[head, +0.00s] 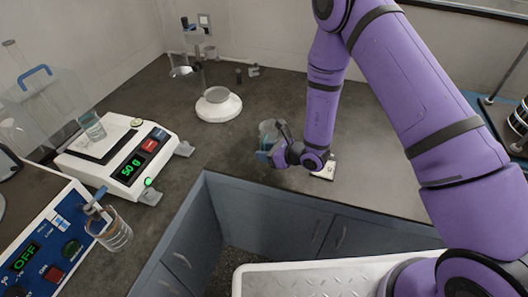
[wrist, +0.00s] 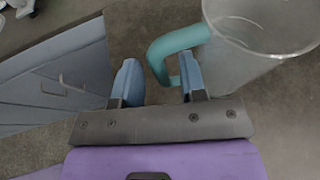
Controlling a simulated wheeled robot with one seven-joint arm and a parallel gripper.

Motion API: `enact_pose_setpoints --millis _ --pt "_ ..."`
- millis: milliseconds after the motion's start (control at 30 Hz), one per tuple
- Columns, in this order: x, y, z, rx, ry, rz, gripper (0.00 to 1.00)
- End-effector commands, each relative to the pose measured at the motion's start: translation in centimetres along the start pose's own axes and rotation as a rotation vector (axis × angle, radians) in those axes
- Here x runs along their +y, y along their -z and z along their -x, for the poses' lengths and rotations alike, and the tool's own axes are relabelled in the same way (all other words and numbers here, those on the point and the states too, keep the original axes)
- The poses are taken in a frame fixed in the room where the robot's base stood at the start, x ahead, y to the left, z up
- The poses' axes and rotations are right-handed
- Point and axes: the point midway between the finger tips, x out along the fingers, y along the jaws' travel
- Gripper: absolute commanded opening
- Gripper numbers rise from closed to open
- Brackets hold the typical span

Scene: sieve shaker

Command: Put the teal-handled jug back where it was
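The teal-handled jug (head: 268,130) is a clear vessel at the middle of the dark counter, partly hidden by my gripper in the head view. In the wrist view the clear jug body (wrist: 262,38) is at the upper right, and its teal handle (wrist: 160,50) reaches left toward my fingers. My gripper (wrist: 160,82) is open, with its two blue fingertips well apart. The lower part of the handle lies between them, close to the right fingertip; a gap shows to the left one. My gripper also shows beside the jug in the head view (head: 277,150). Whether it touches the handle is unclear.
A balance (head: 122,160) reading 50 g holds a glass beaker (head: 93,126). Left of my gripper stands a white round-based stand (head: 219,110). Counter to the right is largely clear.

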Motion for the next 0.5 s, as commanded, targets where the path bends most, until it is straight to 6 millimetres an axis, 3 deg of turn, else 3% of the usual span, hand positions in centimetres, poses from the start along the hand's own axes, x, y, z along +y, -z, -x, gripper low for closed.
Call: enact_pose_setpoints --millis 500 --pt "-0.1 0.0 9.5 0.000 0.003 -0.002 0.38"
